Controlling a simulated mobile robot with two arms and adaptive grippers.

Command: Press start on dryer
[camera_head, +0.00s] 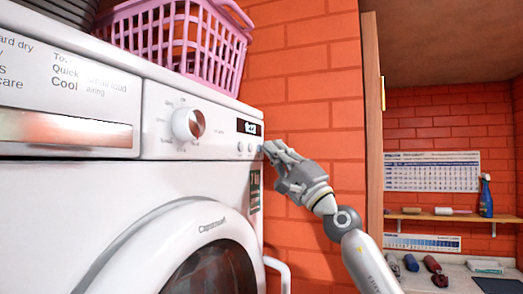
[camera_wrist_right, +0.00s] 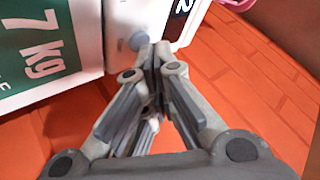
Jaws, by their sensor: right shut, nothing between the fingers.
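The white dryer (camera_head: 90,185) fills the left of the head view, with a round knob (camera_head: 188,124), a small lit display (camera_head: 249,128) and small round buttons (camera_head: 241,147) below the display. My right gripper (camera_head: 267,149) is shut and empty, its fingertips at the right end of the button row. In the right wrist view, the shut fingertips (camera_wrist_right: 153,50) are right beside a round grey button (camera_wrist_right: 138,41) on the white panel. I cannot tell whether they touch it. The fingers hide part of the panel's right end. My left gripper is out of view.
A pink basket (camera_head: 205,50) stands on top of the dryer. The round door (camera_head: 210,268) is below the panel. An orange brick wall (camera_head: 308,100) is right behind my right gripper. Further right, a shelf (camera_head: 450,216) holds a blue spray bottle (camera_head: 486,196).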

